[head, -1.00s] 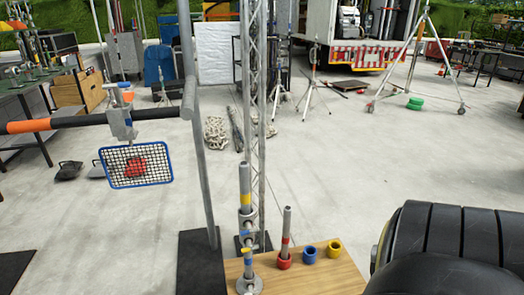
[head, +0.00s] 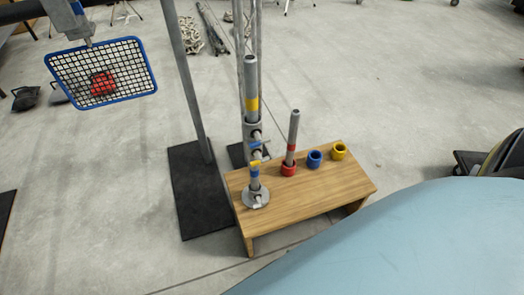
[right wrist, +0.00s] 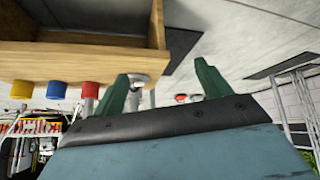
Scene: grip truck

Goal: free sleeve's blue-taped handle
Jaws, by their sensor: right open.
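A grey sleeve (head: 253,130) stands upright on the wooden bench, with a small blue lever (head: 259,142) and a yellow lever (head: 256,163) at its side. A grey handle with yellow tape (head: 251,104) rises from its top. The blue-taped handle (head: 254,173) shows below it, its blue band just above a round grey foot (head: 255,197). In the right wrist view, seen upside down, my right gripper (right wrist: 163,82) has its green fingers wide apart with nothing clearly held. The grey foot (right wrist: 139,80) shows by the left finger. My left gripper is not in view.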

